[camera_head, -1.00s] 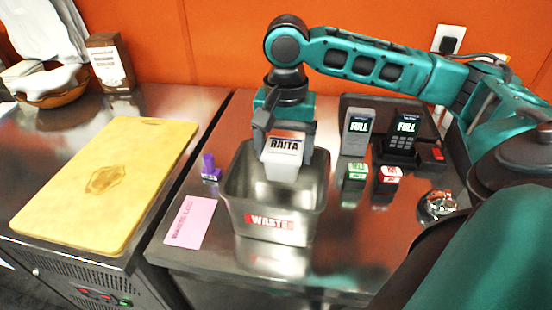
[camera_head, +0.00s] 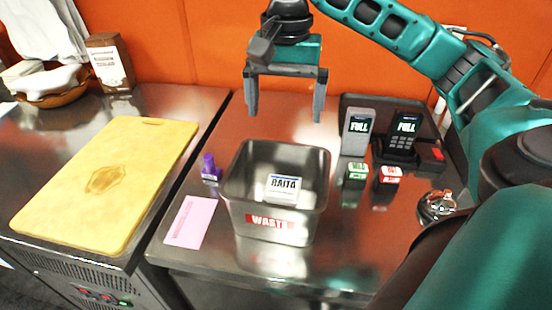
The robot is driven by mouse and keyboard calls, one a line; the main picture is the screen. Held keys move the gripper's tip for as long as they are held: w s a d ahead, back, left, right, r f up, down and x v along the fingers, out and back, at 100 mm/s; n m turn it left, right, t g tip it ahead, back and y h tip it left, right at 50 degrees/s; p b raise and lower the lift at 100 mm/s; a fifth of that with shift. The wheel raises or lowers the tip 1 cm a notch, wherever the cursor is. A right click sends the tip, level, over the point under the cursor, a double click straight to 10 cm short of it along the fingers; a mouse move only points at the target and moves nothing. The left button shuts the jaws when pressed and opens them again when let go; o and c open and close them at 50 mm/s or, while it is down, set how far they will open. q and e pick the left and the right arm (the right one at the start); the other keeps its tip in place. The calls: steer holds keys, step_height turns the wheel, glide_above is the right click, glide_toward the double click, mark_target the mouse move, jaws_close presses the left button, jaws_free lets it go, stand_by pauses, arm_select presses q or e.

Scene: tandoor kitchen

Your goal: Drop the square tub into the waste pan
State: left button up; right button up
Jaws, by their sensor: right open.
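The square tub (camera_head: 283,189), white with a RAITA label, lies inside the waste pan. The waste pan (camera_head: 270,228) is a steel square pan with a red WASTE label on its front, standing on the steel counter. My right gripper (camera_head: 284,112) is open and empty above and behind the pan, apart from the tub. Its two fingers point down, spread wide. My left gripper is not in view.
A purple stamp (camera_head: 210,168) and a pink card (camera_head: 190,222) lie left of the pan. Right of it are green (camera_head: 356,174) and red (camera_head: 389,177) small blocks, and a dark tray (camera_head: 432,127) with two devices reading FULL.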

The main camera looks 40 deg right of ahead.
steer(key=shift+r, duration=1.85)
